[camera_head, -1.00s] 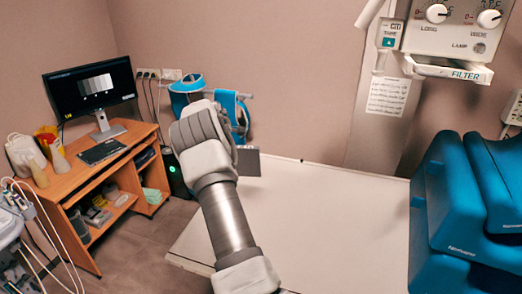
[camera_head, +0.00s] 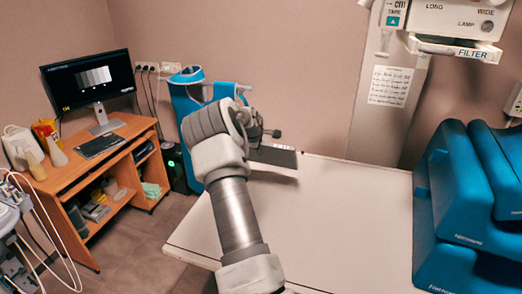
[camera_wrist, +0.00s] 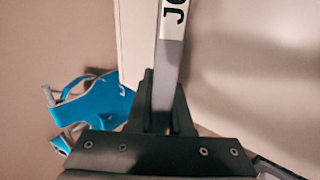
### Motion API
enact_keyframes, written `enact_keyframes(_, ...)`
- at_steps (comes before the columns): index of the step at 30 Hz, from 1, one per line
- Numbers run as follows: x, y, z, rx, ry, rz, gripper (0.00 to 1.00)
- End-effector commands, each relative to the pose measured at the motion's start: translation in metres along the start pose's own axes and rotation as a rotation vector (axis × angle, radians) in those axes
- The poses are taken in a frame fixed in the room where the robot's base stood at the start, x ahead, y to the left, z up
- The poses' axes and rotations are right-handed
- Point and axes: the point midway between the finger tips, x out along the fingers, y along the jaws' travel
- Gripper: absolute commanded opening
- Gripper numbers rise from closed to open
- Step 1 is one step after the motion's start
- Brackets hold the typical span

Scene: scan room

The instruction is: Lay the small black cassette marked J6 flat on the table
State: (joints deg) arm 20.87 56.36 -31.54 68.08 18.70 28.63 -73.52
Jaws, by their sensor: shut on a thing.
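My gripper (camera_head: 262,134) is partly hidden behind my arm in the head view. It is shut on the dark cassette (camera_head: 273,156), which shows as a thin, slanted dark plate at the far left corner of the white table (camera_head: 330,225). I cannot tell whether the cassette touches the tabletop. In the wrist view, the cassette (camera_wrist: 168,65) is seen nearly edge-on between the fingers of my gripper (camera_wrist: 163,112). A white label with black letters, cut off after a "J", shows at the top of it.
Blue wedge cushions (camera_head: 470,200) are stacked on the right of the table. A blue item (camera_head: 190,100) stands behind my arm, beyond the table. A wooden desk (camera_head: 95,165) with a monitor is at the left. The middle of the tabletop is clear.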

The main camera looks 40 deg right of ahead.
Motion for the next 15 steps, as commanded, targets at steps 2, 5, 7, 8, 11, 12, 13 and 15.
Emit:
enact_keyframes(2,0.008,-0.009,-0.001,-0.001,0.001,0.023,0.0)
enact_keyframes(5,0.013,-0.016,-0.001,-0.001,0.001,0.049,0.0)
enact_keyframes(7,0.017,-0.022,-0.001,-0.002,0.001,0.067,0.0)
enact_keyframes(8,0.019,-0.025,-0.001,-0.002,0.002,0.075,0.0)
enact_keyframes(11,0.025,-0.033,-0.001,-0.002,0.001,0.103,0.0)
enact_keyframes(12,0.027,-0.036,-0.001,-0.002,0.001,0.113,0.0)
enact_keyframes(13,0.029,-0.039,-0.001,-0.002,0.001,0.122,0.0)
enact_keyframes(15,0.034,-0.045,-0.001,-0.001,0.002,0.143,0.0)
